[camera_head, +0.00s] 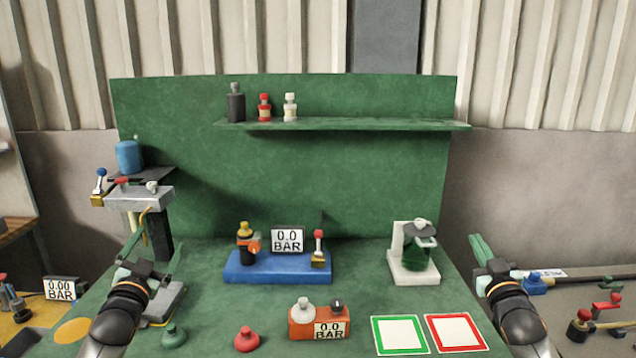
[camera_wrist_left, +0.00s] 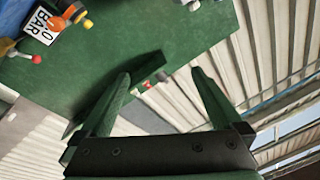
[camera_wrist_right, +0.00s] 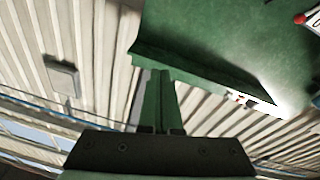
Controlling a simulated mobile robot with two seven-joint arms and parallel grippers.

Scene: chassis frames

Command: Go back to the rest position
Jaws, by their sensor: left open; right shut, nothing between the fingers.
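My left gripper (camera_head: 156,248) is raised over the left side of the green workbench (camera_head: 215,325), in front of the grey stand. Its two green fingers are spread wide with nothing between them, as the left wrist view (camera_wrist_left: 155,80) shows. My right gripper (camera_head: 476,240) is at the right edge of the bench. Its fingers are together and empty in the right wrist view (camera_wrist_right: 160,75). Both grippers point toward the back and appear to touch nothing.
The bench holds a blue base (camera_head: 278,267) with a 0.0 BAR gauge, an orange gauge block (camera_head: 305,328), a white stand (camera_head: 413,275), a red knob (camera_head: 247,339) and green (camera_head: 398,348) and red (camera_head: 484,346) framed cards. A shelf (camera_head: 345,125) holds bottles. The grey stand (camera_head: 140,200) is near my left gripper.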

